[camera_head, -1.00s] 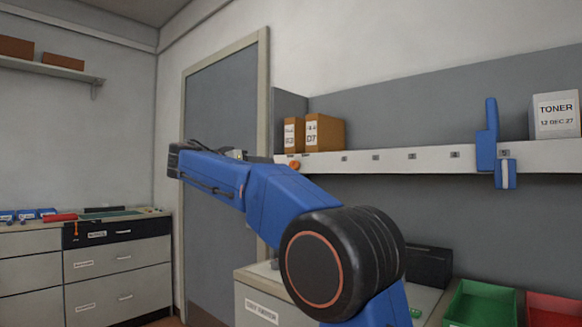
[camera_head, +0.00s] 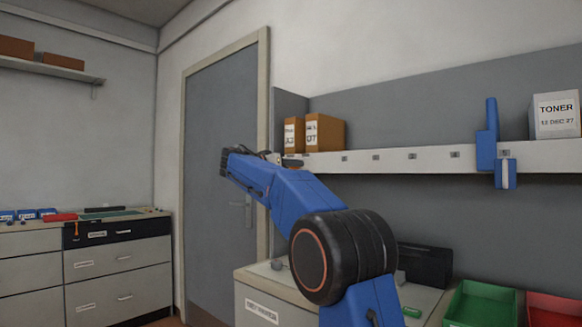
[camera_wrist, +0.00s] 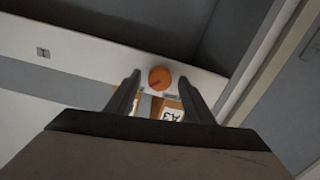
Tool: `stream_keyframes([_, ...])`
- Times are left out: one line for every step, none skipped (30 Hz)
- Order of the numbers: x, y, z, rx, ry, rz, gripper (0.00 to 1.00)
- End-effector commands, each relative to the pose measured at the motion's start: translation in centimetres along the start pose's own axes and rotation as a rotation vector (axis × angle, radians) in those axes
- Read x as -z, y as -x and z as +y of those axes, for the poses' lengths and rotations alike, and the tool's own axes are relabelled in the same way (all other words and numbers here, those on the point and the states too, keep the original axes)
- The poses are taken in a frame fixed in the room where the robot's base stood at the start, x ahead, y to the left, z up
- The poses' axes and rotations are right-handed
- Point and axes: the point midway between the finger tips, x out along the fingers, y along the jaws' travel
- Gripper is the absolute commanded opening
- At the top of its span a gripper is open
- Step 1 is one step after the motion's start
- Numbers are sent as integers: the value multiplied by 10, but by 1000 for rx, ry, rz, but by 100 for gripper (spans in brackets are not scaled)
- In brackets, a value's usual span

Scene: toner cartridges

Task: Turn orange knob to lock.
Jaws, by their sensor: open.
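The orange knob (camera_wrist: 160,77) is round, with a darker red mark, and sits on the white front edge of the shelf. In the wrist view it appears between the tips of the two dark fingers of my gripper (camera_wrist: 160,79), with a visible gap on each side. My gripper is open and empty. I cannot tell how far the knob lies beyond the fingertips. In the head view my gripper (camera_head: 280,158) is at the left end of the shelf, below the brown boxes, and the knob is hidden behind it there.
The white shelf edge (camera_head: 402,158) runs right with small tags. Brown boxes (camera_head: 325,133) and a toner box (camera_head: 556,115) stand on it. A blue part (camera_head: 487,148) sticks up at its edge. A grey door (camera_head: 225,130) is left; a green bin (camera_head: 484,305) is below right.

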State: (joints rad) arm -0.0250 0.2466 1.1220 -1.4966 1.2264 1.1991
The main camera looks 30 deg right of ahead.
Motion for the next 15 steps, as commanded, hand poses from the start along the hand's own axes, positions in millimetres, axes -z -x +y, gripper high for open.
stream_keyframes([0,-4,0,0,0,0,48])
stream_keyframes([0,-6,0,0,0,0,48])
stream_keyframes([0,-7,0,0,0,0,48])
stream_keyframes([0,-8,0,0,0,0,48])
stream_keyframes([0,-8,0,0,0,0,48])
stream_keyframes([0,-9,0,1,0,0,48])
stream_keyframes([0,-9,0,1,0,0,48])
stream_keyframes([0,-9,0,1,0,0,48])
stream_keyframes([0,-9,0,1,0,0,48])
stream_keyframes([0,-9,0,1,0,0,48])
stream_keyframes([0,-9,0,1,0,0,48])
stream_keyframes([0,-9,0,1,0,0,48])
stream_keyframes([0,-9,0,1,0,0,48])
stream_keyframes([0,-9,0,0,0,0,41])
stream_keyframes([0,-9,0,0,0,0,31])
